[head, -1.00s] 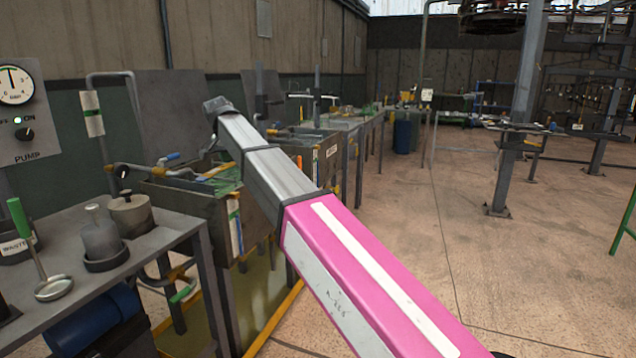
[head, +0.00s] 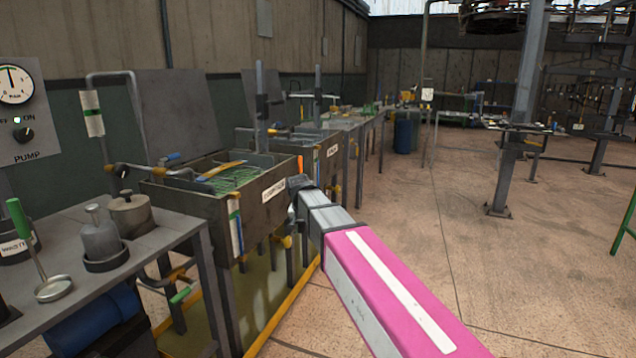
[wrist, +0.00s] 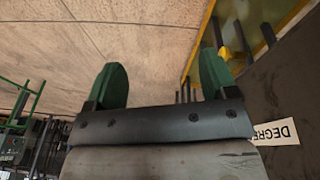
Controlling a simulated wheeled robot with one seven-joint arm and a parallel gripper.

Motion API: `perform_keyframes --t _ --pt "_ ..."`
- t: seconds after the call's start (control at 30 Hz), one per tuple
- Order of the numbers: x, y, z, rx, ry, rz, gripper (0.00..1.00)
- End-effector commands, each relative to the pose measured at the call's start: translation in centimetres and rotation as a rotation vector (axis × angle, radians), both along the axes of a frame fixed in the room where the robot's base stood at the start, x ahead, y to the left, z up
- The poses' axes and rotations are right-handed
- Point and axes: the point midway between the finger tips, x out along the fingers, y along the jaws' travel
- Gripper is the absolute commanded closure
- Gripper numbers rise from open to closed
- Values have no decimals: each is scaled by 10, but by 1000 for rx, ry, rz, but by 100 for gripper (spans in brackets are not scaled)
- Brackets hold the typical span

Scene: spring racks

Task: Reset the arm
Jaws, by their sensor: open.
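My arm (head: 385,290), pink and grey, reaches in from the lower right of the head view. Its far end is beside the front right corner of the nearest tank (head: 262,200). In the wrist view my gripper (wrist: 164,85) shows two green fingertips spread wide apart with only floor between them. It is open and empty. The tank's wall with a label reading "DEGRE..." (wrist: 277,132) is close on the right of the wrist view. The fingers are not clearly visible in the head view.
A grey side table (head: 150,243) with a flask (head: 100,235), a lidded pot (head: 131,213) and a green-handled ladle (head: 52,288) stands at the left. More tanks line the wall behind. A steel post (head: 522,110) stands at the right. The floor (head: 450,230) between is clear.

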Motion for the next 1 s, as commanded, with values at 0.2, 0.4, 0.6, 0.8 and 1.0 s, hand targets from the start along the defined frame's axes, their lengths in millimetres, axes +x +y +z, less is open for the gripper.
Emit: perform_keyframes --t 0.2,0.4,0.6,0.8,1.0 --pt "-51 -90 -82 20 77 57 21" --pt "-105 -157 -142 53 133 108 21" --pt "-159 -205 -185 89 171 149 21" --pt "-188 -227 -205 112 186 172 21" --pt "-191 -230 -208 116 187 178 21"
